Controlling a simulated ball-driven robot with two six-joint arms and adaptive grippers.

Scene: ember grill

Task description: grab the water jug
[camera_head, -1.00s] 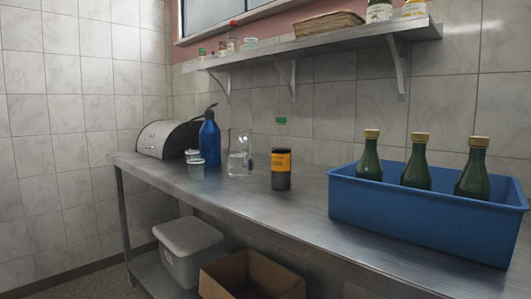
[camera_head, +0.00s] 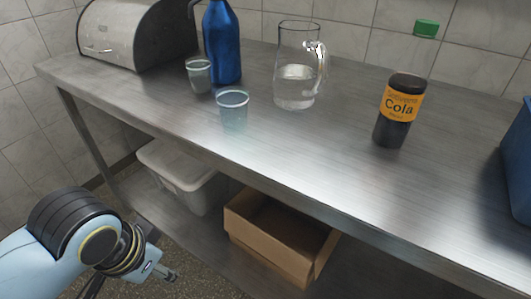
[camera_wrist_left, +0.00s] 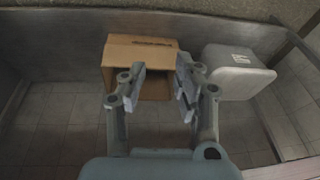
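The water jug (camera_head: 297,88) is clear glass with a handle on its right side and some water in the bottom. The jug is not in the left wrist view. My right gripper is in neither view.
Two cups (camera_head: 233,110) and a blue bottle (camera_head: 222,45) stand left of the jug. A cola bottle (camera_head: 397,112) and a blue crate (camera_head: 518,160) are right. A cardboard box (camera_head: 275,245) and a lidded bin (camera_head: 180,178) sit below. The table's front middle is clear.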

